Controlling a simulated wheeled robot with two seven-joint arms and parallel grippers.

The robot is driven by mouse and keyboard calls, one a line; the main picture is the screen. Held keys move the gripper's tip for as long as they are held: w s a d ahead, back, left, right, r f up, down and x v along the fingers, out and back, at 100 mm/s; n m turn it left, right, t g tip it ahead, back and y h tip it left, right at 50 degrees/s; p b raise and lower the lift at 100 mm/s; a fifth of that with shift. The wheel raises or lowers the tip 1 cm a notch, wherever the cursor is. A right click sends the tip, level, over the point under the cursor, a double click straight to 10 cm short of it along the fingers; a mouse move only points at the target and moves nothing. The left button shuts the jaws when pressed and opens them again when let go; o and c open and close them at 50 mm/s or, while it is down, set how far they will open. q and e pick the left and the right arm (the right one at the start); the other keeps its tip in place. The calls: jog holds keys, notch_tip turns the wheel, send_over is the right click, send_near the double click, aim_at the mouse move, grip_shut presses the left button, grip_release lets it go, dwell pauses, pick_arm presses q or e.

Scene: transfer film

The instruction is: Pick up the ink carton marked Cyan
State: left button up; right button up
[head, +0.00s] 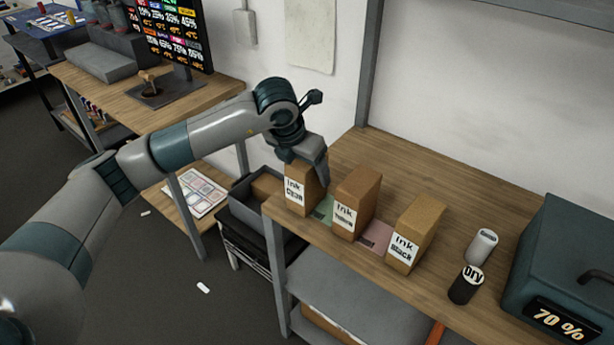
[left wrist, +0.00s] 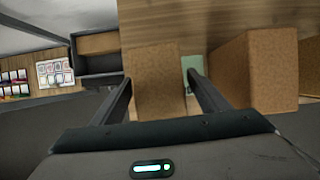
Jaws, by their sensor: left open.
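The Ink Cyan carton (head: 296,190) stands upright at the left end of the wooden bench. My left gripper (head: 307,168) is over it from behind and above. In the left wrist view the open fingers (left wrist: 158,95) stand either side of a brown carton (left wrist: 153,80), apparently the Cyan one; I cannot tell whether they touch it. The middle ink carton (head: 355,205), its colour word hard to read, stands to the right and also shows in the left wrist view (left wrist: 258,72). The Ink Black carton (head: 412,235) stands further right. My right gripper is not in view.
A green card (head: 323,209) and a pink card (head: 376,236) lie between the cartons. A white can (head: 481,246), a dark Dry can (head: 465,285) and a teal box reading 70 % (head: 565,265) stand right. The bench (head: 460,190) behind the cartons is clear.

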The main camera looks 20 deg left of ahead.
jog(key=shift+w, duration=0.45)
pick_arm(q)
jog(key=c, duration=1.7)
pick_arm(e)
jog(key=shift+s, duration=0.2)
pick_arm(q)
jog(key=shift+o, duration=0.2)
notch_tip(320, 180, up, 7)
jog(key=b, duration=0.3)
jog(key=shift+w, duration=0.1)
notch_tip(320, 180, up, 3)
jog(key=shift+f+b, duration=0.1)
jog(key=shift+b, duration=0.25)
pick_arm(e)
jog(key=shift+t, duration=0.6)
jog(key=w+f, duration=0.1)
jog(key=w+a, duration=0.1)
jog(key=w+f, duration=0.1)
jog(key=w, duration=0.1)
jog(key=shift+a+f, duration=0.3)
